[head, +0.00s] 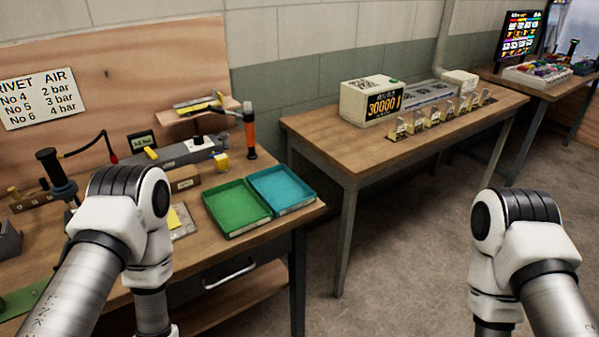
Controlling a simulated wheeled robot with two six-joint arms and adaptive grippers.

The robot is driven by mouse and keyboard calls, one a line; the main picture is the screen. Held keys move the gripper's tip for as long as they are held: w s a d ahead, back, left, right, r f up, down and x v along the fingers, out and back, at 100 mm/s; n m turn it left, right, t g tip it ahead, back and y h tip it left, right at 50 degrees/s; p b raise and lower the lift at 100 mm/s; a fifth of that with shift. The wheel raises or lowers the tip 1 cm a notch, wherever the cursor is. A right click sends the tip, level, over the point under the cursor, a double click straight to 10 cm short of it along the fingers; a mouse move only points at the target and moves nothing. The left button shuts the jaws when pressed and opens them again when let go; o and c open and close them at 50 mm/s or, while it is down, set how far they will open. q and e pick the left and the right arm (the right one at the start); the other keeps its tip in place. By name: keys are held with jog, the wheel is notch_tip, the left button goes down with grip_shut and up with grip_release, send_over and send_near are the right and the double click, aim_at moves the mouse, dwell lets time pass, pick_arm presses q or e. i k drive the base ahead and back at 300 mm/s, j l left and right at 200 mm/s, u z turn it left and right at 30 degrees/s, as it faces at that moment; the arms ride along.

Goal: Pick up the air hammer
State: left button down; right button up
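A dark, knob-topped upright tool (55,172) stands at the left of the near workbench, partly behind my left arm; it may be the air hammer. A black hose (88,146) with a red end arcs close to it; I cannot tell whether they join. A hammer-shaped tool with an orange grip (249,138) and dark head stands upright at the bench's back right edge. I cannot tell for sure which of these is the air hammer. Both my arms show, bent at white joints, but both grippers are out of view.
A green tray (236,207) and a teal tray (281,189) lie at the near bench's right end. A grey block, yellow pieces and a small shelf (196,112) are behind. A second table (410,147) holds a counter box (370,102). Floor (410,240) between my arms is clear.

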aim_at(47, 157)
jog(key=u, duration=1.15)
jog(key=j+u, duration=0.1)
jog(key=j, duration=0.25)
